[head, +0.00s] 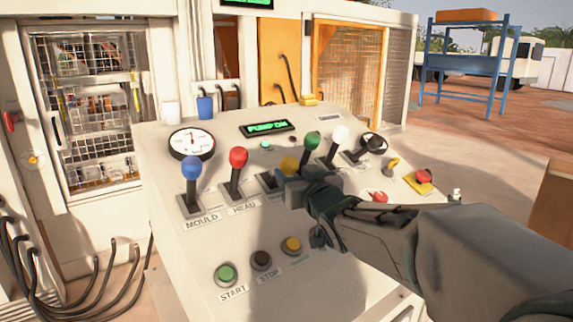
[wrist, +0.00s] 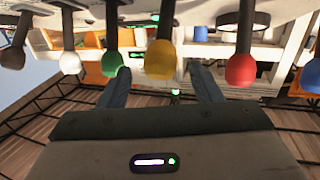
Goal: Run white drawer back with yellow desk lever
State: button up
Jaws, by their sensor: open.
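The yellow lever (head: 289,164) stands third from the left in the desk's lever row, its lower part partly hidden by my gripper. My gripper (head: 291,182) is open and close in front of it. In the wrist view the picture is upside down, and the yellow knob (wrist: 161,60) lies between the two spread fingers of my gripper (wrist: 158,72), with gaps on both sides. I cannot tell whether the knob is fully between the fingertips or slightly beyond them. No white drawer can be made out clearly in either view.
Red (head: 238,157) and blue (head: 191,167) levers stand left of the yellow one; green (head: 312,140), white (head: 340,133) and black (head: 374,141) ones stand right. Start (head: 225,273) and stop (head: 262,260) buttons are on the lower desk (head: 180,240). A display (head: 267,128) reads PUMP ON.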

aim_at(292, 170)
jog(key=shift+p+x, duration=0.45)
jog(key=shift+x, duration=2.1)
